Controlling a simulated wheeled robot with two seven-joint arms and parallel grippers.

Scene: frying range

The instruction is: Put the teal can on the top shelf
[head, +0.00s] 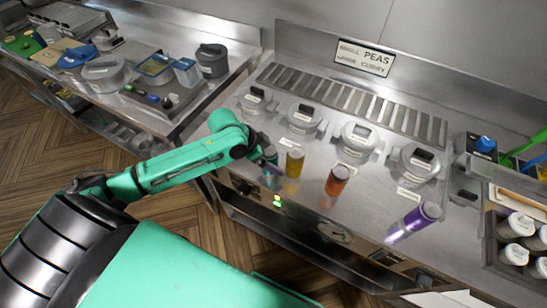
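My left arm reaches in from the left, and its gripper (264,154) is at the front edge of the frying range counter, just left of a yellow can (294,164). A small greyish-teal rounded shape (270,154) shows at the gripper's end. It may be the teal can, but the arm hides most of it and I cannot tell whether the fingers are closed on it. No shelf is clearly identifiable as the top shelf. My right gripper is not in view.
Several lidded pots (357,139) sit in a row behind the cans, before a slotted vent (350,100) and a sign (365,58). A rack of white-lidded containers (516,225) stands at the right. A second counter at the left is crowded with tubs (211,60).

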